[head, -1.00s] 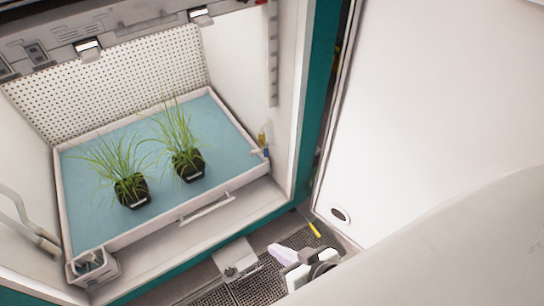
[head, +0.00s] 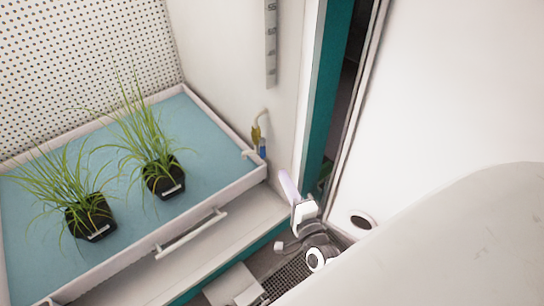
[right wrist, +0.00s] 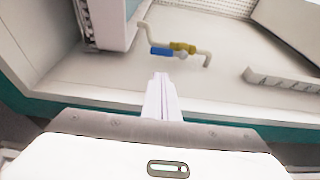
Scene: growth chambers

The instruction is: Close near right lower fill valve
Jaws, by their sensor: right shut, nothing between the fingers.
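The fill valve has a brass-yellow body (head: 256,134) and a blue handle (head: 262,148) in the head view, by the tray's right corner at the chamber's right wall. In the right wrist view the brass body (right wrist: 184,47) sits on a pale bent pipe, with the blue handle (right wrist: 162,51) beside it, roughly in line with the pipe run. My right gripper (head: 286,180) is shut and empty, at the chamber's front right edge. In the right wrist view its fingertips (right wrist: 161,78) point toward the valve, with a gap between. My left gripper is out of view.
A tray (head: 225,185) with blue lining holds two potted grasses (head: 88,215) (head: 163,178). A slotted rail (head: 271,45) hangs on the right wall. A teal door frame (head: 322,110) and a white panel (head: 440,90) stand to the right.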

